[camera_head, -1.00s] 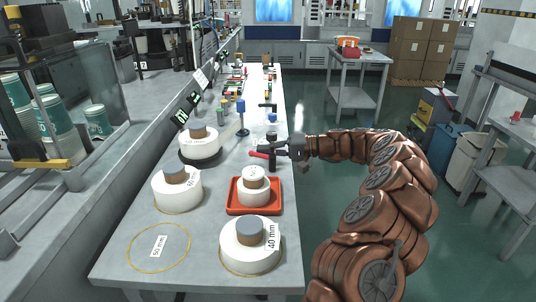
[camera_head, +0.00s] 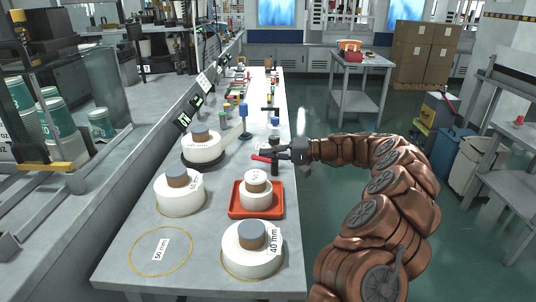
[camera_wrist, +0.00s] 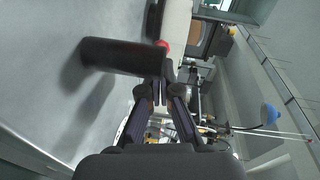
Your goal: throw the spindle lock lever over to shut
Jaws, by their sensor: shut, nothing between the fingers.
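The spindle lock lever shows as a red handle (camera_head: 262,158) pointing left from a short dark post (camera_head: 275,143) near the right edge of the bench. In the wrist view a dark cylinder (camera_wrist: 120,57), seemingly that post, lies across the upper left with a small red end (camera_wrist: 162,43) beside it. My gripper (camera_head: 289,155) is just right of the post at lever height. In the wrist view its fingertips (camera_wrist: 160,93) are together, close to the cylinder's end, with nothing between them. Whether they touch the lever I cannot tell.
A white round form (camera_head: 201,148) on a dark base stands left of the lever. A red tray (camera_head: 236,211) holding a white form is nearer, with other white forms (camera_head: 250,262) around it. Blue-topped posts (camera_head: 243,109) stand behind.

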